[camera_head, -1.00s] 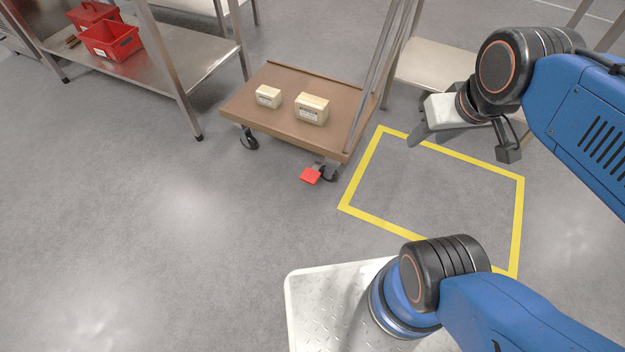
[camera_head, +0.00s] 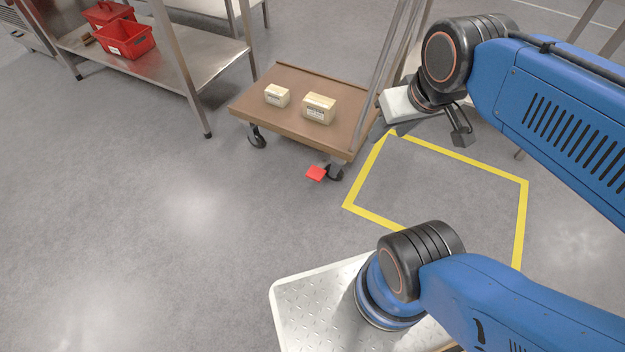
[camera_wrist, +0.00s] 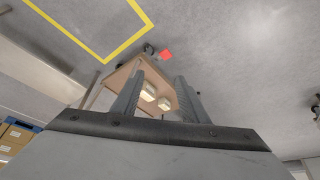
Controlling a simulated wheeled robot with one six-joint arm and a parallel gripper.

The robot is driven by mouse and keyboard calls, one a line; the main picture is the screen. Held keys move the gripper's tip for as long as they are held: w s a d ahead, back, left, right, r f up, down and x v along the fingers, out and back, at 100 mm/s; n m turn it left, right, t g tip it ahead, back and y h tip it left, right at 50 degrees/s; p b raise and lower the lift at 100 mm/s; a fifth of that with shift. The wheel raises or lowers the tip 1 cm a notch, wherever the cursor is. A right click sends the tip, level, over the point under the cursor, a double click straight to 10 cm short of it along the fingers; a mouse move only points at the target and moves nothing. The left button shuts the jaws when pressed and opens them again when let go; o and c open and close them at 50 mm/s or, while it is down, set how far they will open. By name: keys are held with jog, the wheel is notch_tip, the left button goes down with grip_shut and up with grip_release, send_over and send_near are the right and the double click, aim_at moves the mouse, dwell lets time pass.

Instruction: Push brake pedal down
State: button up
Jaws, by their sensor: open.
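The red brake pedal (camera_head: 316,173) sticks out low beside the near right caster of a brown platform cart (camera_head: 290,127). The pedal also shows in the wrist view (camera_wrist: 166,54), beyond the fingertips. The cart carries two small tan boxes, one on the left (camera_head: 277,95) and one on the right (camera_head: 319,108). My gripper (camera_head: 376,126) is at the cart's right side, above and to the right of the pedal and apart from it. In the wrist view my two fingers (camera_wrist: 158,94) stand apart with nothing held between them.
A yellow floor outline (camera_head: 520,220) lies right of the cart. A metal shelf table (camera_head: 205,70) with red bins (camera_head: 125,40) stands at the back left. The cart's upright handle posts (camera_head: 385,75) rise near my gripper. The floor left of the pedal is clear.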

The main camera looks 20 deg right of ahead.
jog(key=shift+c, duration=0.2)
jog(key=c, duration=0.5)
jog(key=shift+w, duration=0.3)
grip_shut()
jog(key=n+g, duration=0.5)
jog(key=n, duration=0.4)
send_over(314, 175)
notch_tip(314, 175, down, 38)
notch_tip(314, 175, down, 15)
jog(key=shift+s+a+r, duration=0.1)
jog(key=shift+r, duration=0.05)
